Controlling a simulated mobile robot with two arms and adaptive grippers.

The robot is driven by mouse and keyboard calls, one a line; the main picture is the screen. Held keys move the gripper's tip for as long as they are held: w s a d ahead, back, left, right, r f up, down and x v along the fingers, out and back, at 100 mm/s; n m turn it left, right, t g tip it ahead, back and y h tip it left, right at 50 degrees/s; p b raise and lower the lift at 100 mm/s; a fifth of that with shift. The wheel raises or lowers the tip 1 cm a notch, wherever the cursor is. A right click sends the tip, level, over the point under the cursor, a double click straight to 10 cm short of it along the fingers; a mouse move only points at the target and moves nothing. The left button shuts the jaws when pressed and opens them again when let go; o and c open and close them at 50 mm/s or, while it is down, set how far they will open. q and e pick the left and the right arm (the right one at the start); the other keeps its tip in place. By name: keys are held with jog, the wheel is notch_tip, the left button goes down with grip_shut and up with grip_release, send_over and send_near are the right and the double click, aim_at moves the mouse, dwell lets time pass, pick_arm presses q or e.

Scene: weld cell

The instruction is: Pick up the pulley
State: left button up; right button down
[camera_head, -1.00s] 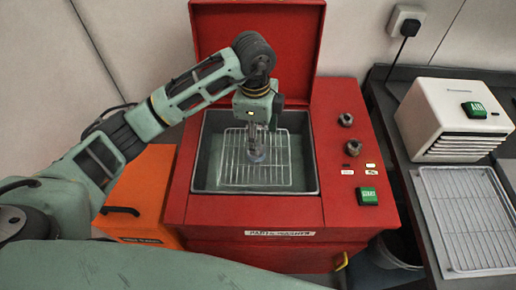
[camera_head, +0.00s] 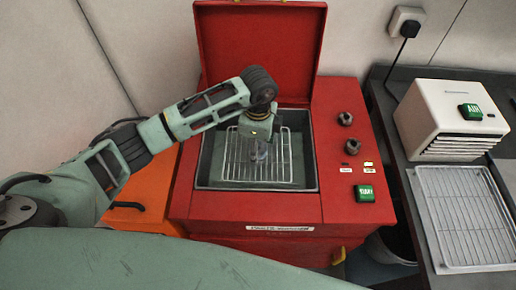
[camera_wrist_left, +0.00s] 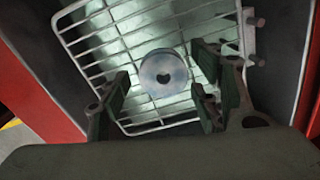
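The pulley (camera_wrist_left: 163,73) is a pale grey metal disc with a dark hole in its middle. In the left wrist view it lies on a wire rack (camera_wrist_left: 108,33) inside the red parts washer (camera_head: 254,210). My left gripper (camera_wrist_left: 160,94) is open, with one dark finger on each side of the pulley in that view and gaps between. I cannot tell how far above it the fingertips are. In the head view my left gripper (camera_head: 259,150) points down into the washer tub, and the wrist largely hides the pulley. My right gripper is in neither view.
The tub's walls surround my left gripper, and the raised red lid (camera_head: 262,40) stands behind. Two knobs and a green button (camera_head: 364,193) are on the washer's right panel. Further right, a counter holds a white air unit (camera_head: 450,115) and a wire-racked tray (camera_head: 462,220).

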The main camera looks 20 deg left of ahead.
pick_arm(q)
jog(key=c, duration=1.3)
grip_shut()
jog(key=shift+r, duration=0.15)
